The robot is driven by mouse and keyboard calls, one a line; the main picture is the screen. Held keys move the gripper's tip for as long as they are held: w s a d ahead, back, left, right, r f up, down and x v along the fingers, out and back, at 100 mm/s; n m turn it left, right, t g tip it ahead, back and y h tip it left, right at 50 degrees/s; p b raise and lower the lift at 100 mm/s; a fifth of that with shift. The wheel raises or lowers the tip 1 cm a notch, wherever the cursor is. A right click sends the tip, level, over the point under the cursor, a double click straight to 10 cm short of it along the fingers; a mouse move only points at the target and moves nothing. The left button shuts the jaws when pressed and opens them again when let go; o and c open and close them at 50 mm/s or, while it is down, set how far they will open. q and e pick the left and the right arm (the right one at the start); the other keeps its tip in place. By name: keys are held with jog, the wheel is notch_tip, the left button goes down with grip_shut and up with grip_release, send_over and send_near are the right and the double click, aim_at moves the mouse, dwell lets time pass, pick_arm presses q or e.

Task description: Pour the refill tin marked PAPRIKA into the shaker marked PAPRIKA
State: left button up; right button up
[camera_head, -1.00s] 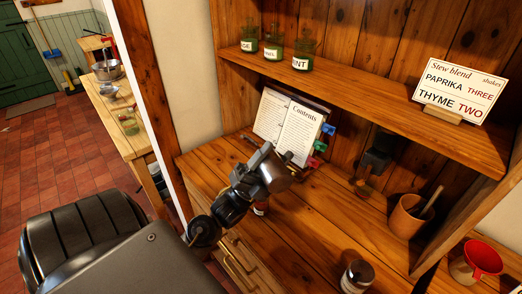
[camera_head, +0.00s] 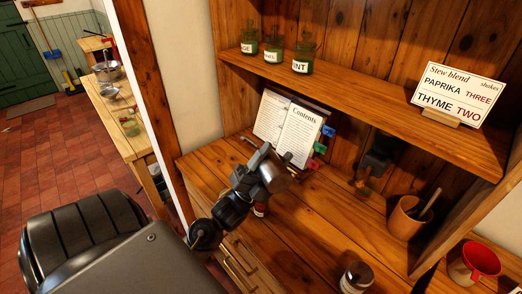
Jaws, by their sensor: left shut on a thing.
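My left gripper (camera_head: 243,190) is shut on a grey metal tin (camera_head: 274,175). It holds the tin tilted above the wooden counter, in front of the open book. A small jar with a red-marked label (camera_head: 261,208) stands below the tin, mostly hidden by it and the gripper. I cannot read any marking on the tin or that jar, nor tell whether anything flows between them. A second jar with a metal lid (camera_head: 356,277) stands at the counter's front; its label is not readable. My right gripper is not in view.
An open book (camera_head: 298,130) with coloured tabs stands behind the gripper. A dark-topped glass item (camera_head: 371,165), a wooden cup (camera_head: 406,218) and a red funnel (camera_head: 482,258) stand to the right. Green jars (camera_head: 272,45) and a recipe card (camera_head: 452,92) are on the shelf above.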

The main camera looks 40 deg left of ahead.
pick_arm(q)
jog(key=shift+w+a+r+n+t+y+p, duration=0.1)
jog(key=shift+a+n+t+y+p, duration=0.2)
jog(key=shift+n+y, duration=0.5)
jog(key=shift+w+d+r+n+t+y+p, duration=0.1)
jog(key=shift+n+y+p, duration=0.35)
jog(key=shift+n+y, duration=0.35)
jog(key=shift+a+r+n+t+y+p, duration=0.1)
jog(key=shift+a+n+t+y+p, duration=0.2)
jog(key=shift+n+y, duration=0.5)
dwell(0.4)
